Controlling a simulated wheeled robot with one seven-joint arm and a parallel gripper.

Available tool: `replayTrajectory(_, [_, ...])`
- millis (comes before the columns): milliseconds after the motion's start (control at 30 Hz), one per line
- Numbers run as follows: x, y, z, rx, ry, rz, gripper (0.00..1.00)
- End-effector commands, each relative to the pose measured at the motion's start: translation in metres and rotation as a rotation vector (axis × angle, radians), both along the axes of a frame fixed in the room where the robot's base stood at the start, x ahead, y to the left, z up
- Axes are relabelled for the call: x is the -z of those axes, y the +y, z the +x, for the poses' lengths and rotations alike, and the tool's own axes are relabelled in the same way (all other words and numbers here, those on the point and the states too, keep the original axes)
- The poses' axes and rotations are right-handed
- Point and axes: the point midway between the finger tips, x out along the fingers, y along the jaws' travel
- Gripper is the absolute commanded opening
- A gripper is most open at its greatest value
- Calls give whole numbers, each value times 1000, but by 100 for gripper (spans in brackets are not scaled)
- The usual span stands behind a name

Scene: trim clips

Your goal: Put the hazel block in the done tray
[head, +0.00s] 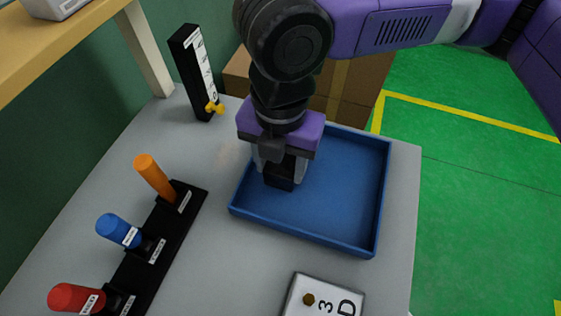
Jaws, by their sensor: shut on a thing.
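My gripper (280,172) points down over the left part of the blue tray (372,205), near its back left corner. Its grey fingers are shut on a dark, nearly black block (279,181). From this one view I cannot tell whether the block touches the tray floor or hangs just above it. The block's upper part is hidden between the fingers. No hazel colour shows on it, and no label on the tray is visible. The rest of the tray floor is empty.
A black rack (160,240) with orange, blue and red cylinders stands at left. A black upright post (193,75) with a yellow clip (214,107) is at back left. A white plate (322,300) with a brown knob lies in front. Boxes (355,85) stand behind the table.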

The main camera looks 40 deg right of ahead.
Motion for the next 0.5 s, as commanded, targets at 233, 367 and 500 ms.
replayTrajectory(233, [0,0,0,0,0,0,3])
replayTrajectory(367, [3,0,0,1,0,0,54])
replayTrajectory(500, [2,0,0,1,0,0,72])
